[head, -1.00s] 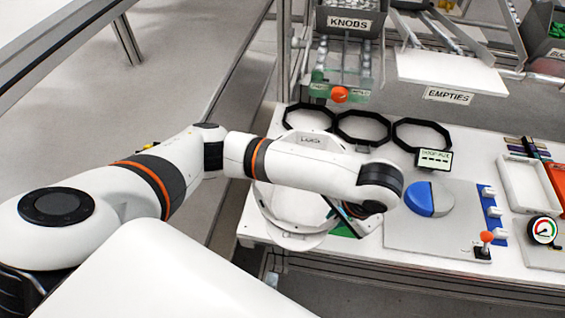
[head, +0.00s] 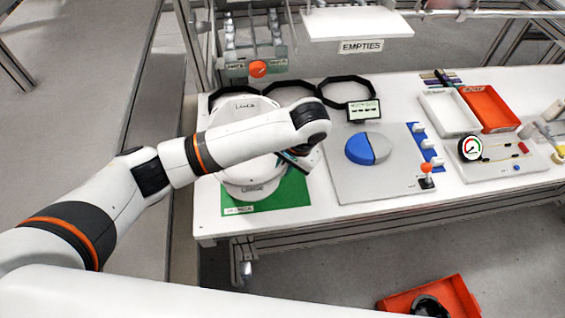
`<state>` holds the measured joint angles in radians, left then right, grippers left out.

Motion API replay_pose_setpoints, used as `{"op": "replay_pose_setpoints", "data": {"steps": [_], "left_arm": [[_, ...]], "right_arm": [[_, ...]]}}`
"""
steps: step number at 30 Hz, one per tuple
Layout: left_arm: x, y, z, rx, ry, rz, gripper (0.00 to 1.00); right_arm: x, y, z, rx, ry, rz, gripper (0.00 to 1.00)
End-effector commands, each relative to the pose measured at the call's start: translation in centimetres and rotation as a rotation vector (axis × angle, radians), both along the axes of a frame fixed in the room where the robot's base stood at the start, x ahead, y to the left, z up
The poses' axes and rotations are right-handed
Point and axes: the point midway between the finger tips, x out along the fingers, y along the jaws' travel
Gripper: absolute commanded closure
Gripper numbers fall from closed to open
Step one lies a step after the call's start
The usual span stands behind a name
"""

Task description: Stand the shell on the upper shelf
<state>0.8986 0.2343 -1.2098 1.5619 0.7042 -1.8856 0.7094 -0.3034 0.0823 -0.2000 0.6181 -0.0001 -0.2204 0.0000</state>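The white, rounded helmet shell (head: 250,178) is at the left end of the white workbench, over a green mat (head: 292,197). My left gripper (head: 296,160) points down at the shell's right side, partly hidden by my wrist. I cannot tell whether its fingers are open or closed on the rim. My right gripper is out of view. A white raised shelf (head: 357,24) marked "EMPTIES" is at the back; no shelf labelled upper is visible.
Several black rings (head: 346,91) lie behind the shell. A grey plate (head: 350,185) with a blue and grey disc (head: 367,149) is to the right, beside a small display (head: 364,110). White (head: 449,127) and orange (head: 490,106) trays sit farther right. An orange floor bin (head: 452,296) is below.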

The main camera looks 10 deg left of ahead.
Motion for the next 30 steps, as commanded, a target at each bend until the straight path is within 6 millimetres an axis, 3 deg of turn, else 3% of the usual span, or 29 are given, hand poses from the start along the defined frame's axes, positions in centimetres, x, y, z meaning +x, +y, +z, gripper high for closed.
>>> {"op": "replay_pose_setpoints", "data": {"steps": [8,15,26,27,30], "left_arm": [[2.7,0.8,0.2,0.002,-0.002,0.003,1.0],[2.5,0.8,-3.2,0.001,0.0,0.0,1.0],[2.5,0.7,-3.7,0.001,-0.001,0.0,1.0],[2.4,0.7,-3.9,0.0,0.0,-0.001,0.81],[2.4,0.7,-3.8,0.0,0.0,-0.001,0.65]], "right_arm": [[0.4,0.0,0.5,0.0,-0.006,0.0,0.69],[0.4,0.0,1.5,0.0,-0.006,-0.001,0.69],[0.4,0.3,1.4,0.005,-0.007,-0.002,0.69],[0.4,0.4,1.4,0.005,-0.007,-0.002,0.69],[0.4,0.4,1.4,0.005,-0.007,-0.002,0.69]]}}
